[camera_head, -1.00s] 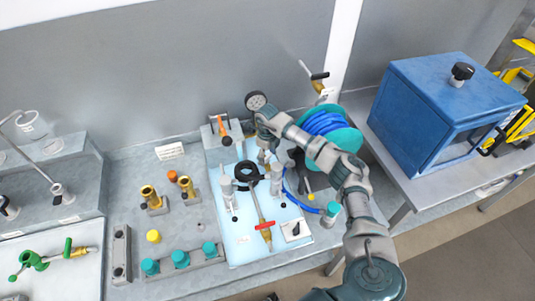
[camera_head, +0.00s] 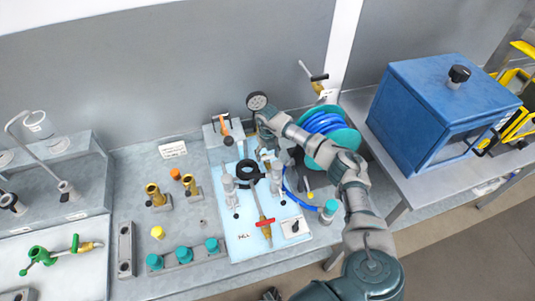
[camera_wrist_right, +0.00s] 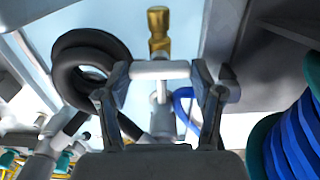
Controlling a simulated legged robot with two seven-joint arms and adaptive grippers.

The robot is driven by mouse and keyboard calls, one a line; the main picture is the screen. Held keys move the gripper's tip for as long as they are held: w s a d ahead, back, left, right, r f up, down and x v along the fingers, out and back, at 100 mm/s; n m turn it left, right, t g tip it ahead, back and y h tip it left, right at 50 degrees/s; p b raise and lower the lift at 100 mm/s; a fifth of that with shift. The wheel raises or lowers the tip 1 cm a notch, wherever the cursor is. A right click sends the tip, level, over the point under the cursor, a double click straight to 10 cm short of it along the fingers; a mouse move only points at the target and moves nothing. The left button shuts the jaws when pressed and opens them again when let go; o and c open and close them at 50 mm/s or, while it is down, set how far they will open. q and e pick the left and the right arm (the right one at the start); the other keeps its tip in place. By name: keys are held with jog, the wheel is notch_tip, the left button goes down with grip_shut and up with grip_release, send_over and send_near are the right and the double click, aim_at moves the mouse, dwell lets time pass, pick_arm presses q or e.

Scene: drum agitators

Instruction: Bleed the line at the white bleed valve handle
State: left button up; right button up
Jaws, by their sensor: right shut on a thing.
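The white bleed valve handle (camera_wrist_right: 160,69) is a short white crossbar on a thin stem in the right wrist view. My right gripper (camera_wrist_right: 160,85) is shut on it, with one dark finger at each end of the bar. In the head view my right gripper (camera_head: 266,150) is at the back of the light blue panel, beside the black coiled hose (camera_head: 247,172). The handle is mostly hidden by the gripper there. A brass fitting (camera_wrist_right: 158,28) stands beyond the handle in the wrist view.
A round gauge (camera_head: 257,101) is behind the gripper. A red-handled brass valve (camera_head: 265,223) and a black-knobbed switch (camera_head: 295,227) sit at the panel's front. A blue box (camera_head: 440,110) stands farther right.

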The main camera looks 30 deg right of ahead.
jog(key=shift+w+d+r, duration=0.1)
jog(key=shift+w+r, duration=0.1)
jog(key=shift+r, duration=0.1)
jog(key=o, duration=1.1)
jog(key=shift+o, duration=0.2)
jog(key=shift+f, duration=0.2)
jog(key=shift+r, duration=0.3)
notch_tip(320, 180, up, 11)
jog(key=shift+d, duration=0.1)
